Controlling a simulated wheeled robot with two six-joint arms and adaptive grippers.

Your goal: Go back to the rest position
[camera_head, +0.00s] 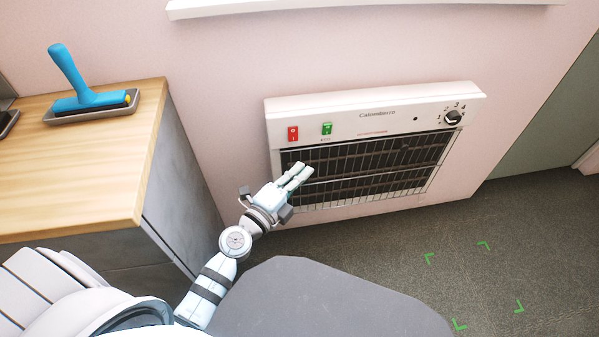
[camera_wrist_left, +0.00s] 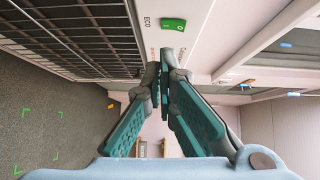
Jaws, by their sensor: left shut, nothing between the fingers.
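My left gripper (camera_head: 303,171) is shut and empty. It is raised in front of the grille of a white wall heater (camera_head: 380,96), below its switches; whether it touches the grille I cannot tell. In the left wrist view my gripper's teal fingers (camera_wrist_left: 166,62) come together at their tips with nothing between them. The heater has a red switch (camera_head: 293,134), a green switch (camera_head: 326,129) and a black dial (camera_head: 453,117). The green switch also shows in the left wrist view (camera_wrist_left: 173,24), just beyond the fingertips. My right gripper is in neither view.
A wooden-topped cabinet (camera_head: 85,190) stands at the left, close to my left arm. A blue-handled tool (camera_head: 85,85) rests in a grey tray (camera_head: 62,117) on it. Green corner marks (camera_head: 459,325) lie on the dark floor (camera_head: 500,230), which is clear at the right.

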